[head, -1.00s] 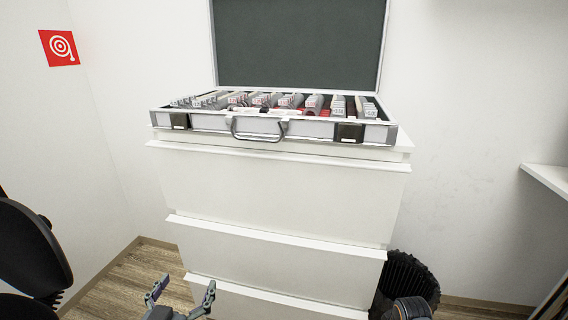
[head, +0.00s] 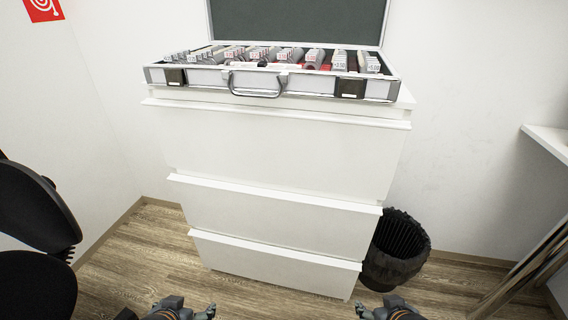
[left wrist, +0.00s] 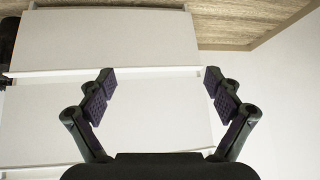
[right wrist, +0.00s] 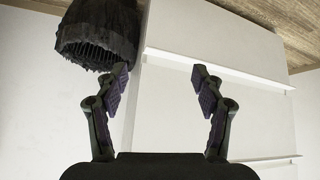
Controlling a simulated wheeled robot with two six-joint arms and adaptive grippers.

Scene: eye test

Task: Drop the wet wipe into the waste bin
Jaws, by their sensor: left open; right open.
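The black waste bin (head: 398,248) stands on the floor against the right side of the white cabinet. It also shows at the top left of the right wrist view (right wrist: 98,35). No wet wipe can be made out in any view. My left gripper (head: 186,306) is at the bottom of the head view, in front of the cabinet; in the left wrist view (left wrist: 159,80) its fingers are apart with nothing between them. My right gripper (head: 381,306) is at the bottom edge, below the bin in the picture; in the right wrist view (right wrist: 160,72) it is open and empty.
The white drawer cabinet (head: 270,150) carries an open silver case (head: 205,77) holding rows of small labelled pieces. A black chair (head: 35,215) stands at the left. A white shelf or tabletop (head: 550,138) juts in at the right.

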